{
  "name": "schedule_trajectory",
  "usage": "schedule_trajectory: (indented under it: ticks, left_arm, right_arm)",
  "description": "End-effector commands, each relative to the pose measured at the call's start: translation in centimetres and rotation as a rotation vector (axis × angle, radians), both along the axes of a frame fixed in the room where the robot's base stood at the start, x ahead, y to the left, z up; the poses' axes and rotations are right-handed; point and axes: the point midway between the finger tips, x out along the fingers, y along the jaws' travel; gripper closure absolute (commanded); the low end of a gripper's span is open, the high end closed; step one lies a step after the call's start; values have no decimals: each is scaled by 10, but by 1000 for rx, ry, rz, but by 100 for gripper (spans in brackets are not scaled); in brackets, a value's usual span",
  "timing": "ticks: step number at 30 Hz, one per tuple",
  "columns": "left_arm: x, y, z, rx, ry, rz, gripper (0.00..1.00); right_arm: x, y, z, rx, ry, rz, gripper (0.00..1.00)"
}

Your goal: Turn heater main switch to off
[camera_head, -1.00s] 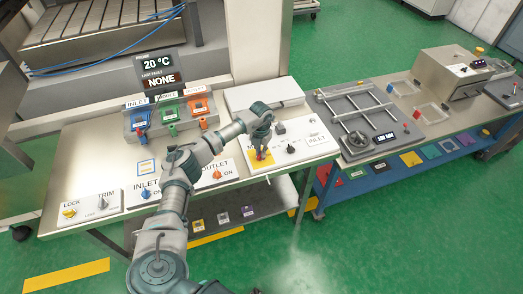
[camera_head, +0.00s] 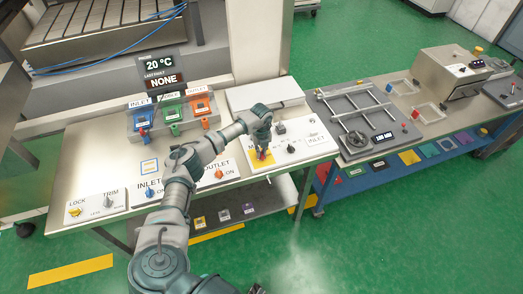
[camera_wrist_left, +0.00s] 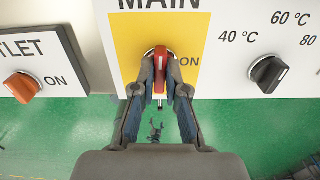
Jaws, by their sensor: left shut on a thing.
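The heater main switch is a red knob (camera_wrist_left: 160,70) on a yellow plate (camera_wrist_left: 128,40) marked MAIN, with ON printed to its right. Its red handle stands upright in the left wrist view. The same switch (camera_head: 262,155) shows small in the head view, partly covered by my gripper. My left gripper (camera_wrist_left: 161,84) is shut on the red knob, one finger on each side of it. In the head view my left gripper (camera_head: 261,141) reaches down over the yellow plate. A small dark claw shape, possibly my right gripper (camera_wrist_left: 156,131), shows far below in the left wrist view.
A black temperature knob (camera_wrist_left: 268,74) with 40 and 60 °C marks sits right of the switch. The orange OUTLET knob (camera_wrist_left: 22,86) is to its left. A display (camera_head: 160,70) reads 20 °C and NONE. Another bench (camera_head: 440,110) stands on the right.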

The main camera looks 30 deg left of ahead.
Motion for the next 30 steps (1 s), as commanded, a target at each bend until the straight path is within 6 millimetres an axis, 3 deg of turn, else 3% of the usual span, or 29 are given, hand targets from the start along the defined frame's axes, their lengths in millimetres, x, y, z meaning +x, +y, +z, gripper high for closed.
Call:
schedule_trajectory:
  ticks: [20, 21, 24, 30]
  left_arm:
    - [-3, -2, -6, 0, 15, 61, 100]
    - [-3, -2, -6, 0, 15, 61, 83]
    - [-3, -2, -5, 0, 12, 61, 62]
    - [-2, -1, -2, 0, 6, 61, 62]
  right_arm:
    - [0, 4, 2, 5, 0, -3, 11]
    - [0, 4, 2, 5, 0, -3, 11]
    - [0, 4, 2, 5, 0, -3, 11]
    - [0, 4, 2, 4, 0, -2, 11]
